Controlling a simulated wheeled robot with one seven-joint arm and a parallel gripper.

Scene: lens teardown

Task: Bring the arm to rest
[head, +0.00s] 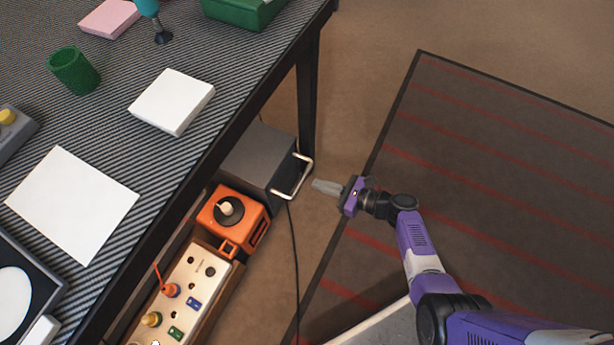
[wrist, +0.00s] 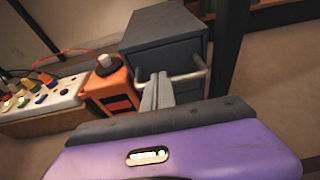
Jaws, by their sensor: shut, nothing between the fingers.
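My gripper (head: 326,187) is shut and empty at the end of my purple arm in the head view. It hangs over the floor to the right of the table, below the height of the tabletop. In the wrist view its fingers (wrist: 157,92) are together and point toward the dark grey drawer box (wrist: 165,55). The fingertips overlap the box's metal handle (wrist: 190,75) in that view. In the head view there is a small gap between the fingertips and the handle (head: 300,180), and I cannot tell contact for certain.
The striped table (head: 120,120) carries a white box (head: 172,101), a green cup (head: 74,70) and a white sheet (head: 72,204). Under its edge stand the grey box (head: 254,158), an orange unit (head: 236,218) and a panel with plugs (head: 186,292). A dark red-striped mat (head: 480,150) lies clear at right.

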